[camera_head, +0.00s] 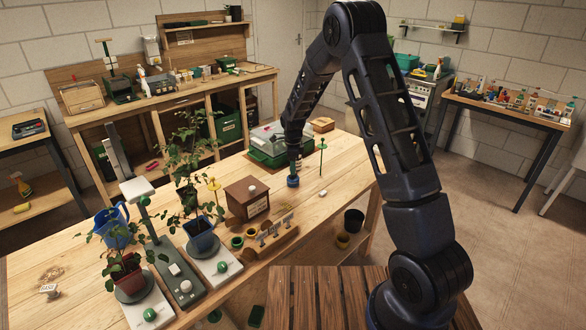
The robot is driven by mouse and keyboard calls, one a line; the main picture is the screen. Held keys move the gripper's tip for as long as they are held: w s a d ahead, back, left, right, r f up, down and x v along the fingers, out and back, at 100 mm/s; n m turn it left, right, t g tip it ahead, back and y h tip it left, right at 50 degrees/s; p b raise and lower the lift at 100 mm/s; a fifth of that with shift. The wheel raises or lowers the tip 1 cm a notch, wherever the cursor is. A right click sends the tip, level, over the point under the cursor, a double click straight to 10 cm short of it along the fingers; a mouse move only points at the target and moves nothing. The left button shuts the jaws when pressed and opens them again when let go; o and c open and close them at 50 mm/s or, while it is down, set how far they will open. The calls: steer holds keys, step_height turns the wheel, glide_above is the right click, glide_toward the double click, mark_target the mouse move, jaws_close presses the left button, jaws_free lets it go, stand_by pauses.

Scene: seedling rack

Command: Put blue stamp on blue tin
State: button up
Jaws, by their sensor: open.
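My gripper (294,164) points straight down over the wooden table, right of the brown box. A small round blue thing, which looks like the blue tin (293,182), is directly beneath its fingertips on the table. The fingers are small and dark here, and I cannot tell whether they touch it. I cannot make out the blue stamp as a separate thing; it may be hidden at or between the fingers.
A wooden rack (272,243) and potted seedlings (201,234) stand nearer. The table's right end is mostly clear.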

step_height(320, 180, up, 11)
stand_by(0.4)
steer(key=s+d+r+n+t, duration=0.2)
steer(key=s+d+r+n, duration=0.6)
steer(key=s+d+r, duration=0.9)
steer(key=s+d+r+n+t, duration=0.1)
steer(key=s+d+n, duration=0.4)
steer(key=s, duration=0.6)
steer(key=s+d+r+n+t, duration=0.1)
steer(key=s+d+n, duration=0.4)
steer(key=s, duration=0.6)
steer(key=shift+d+r+t, duration=0.3)
steer(key=shift+d+r, duration=0.6)
steer(key=shift+d, duration=0.35)
